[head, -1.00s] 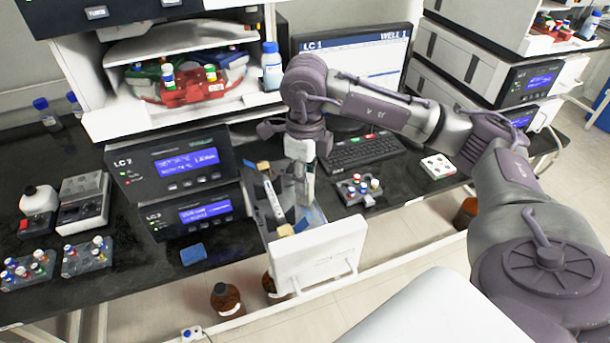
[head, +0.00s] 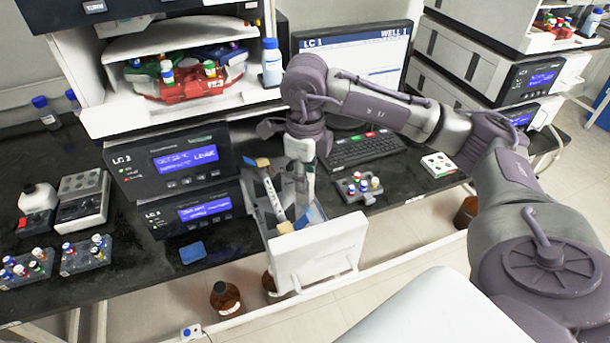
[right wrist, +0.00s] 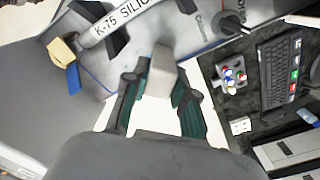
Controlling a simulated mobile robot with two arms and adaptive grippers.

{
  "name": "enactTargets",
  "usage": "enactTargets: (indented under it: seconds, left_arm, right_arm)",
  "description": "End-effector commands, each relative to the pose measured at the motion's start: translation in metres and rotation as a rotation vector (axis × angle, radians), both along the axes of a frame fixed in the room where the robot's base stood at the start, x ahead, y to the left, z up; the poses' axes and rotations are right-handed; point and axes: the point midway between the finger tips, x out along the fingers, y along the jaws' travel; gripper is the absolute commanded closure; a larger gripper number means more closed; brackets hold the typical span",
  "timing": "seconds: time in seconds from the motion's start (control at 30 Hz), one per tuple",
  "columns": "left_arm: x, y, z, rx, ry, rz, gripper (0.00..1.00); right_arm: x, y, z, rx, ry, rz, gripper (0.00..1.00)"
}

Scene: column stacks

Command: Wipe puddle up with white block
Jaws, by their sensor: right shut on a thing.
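My right gripper (head: 302,200) reaches down into an open white-fronted drawer (head: 318,262) below the LC units. In the right wrist view, its green-padded fingers (right wrist: 160,98) are shut on a pale white block (right wrist: 160,72). The block sticks out past the fingertips, above the drawer's grey floor (right wrist: 185,35). I cannot tell whether it touches the floor. No puddle can be made out clearly; the gripper and drawer front hide part of the floor. My left gripper is not in view.
A column labelled K-75 (right wrist: 115,22) lies in the drawer beside the gripper. A vial rack (head: 358,187) and keyboard (head: 365,150) are to the right. A blue sponge (head: 193,252) lies on the bench.

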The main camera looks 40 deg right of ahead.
Motion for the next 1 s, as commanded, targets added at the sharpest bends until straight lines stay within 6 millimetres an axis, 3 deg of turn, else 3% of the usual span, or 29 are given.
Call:
enactTargets:
  seconds: [0.47,1.0]
  left_arm:
    - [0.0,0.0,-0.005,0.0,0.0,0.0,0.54]
    - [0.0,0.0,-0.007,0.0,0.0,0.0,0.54]
  right_arm:
    - [-0.002,0.0,-0.005,0.0,0.0,0.0,0.93]
    - [-0.025,0.006,-0.003,0.0,0.0,0.0,0.93]
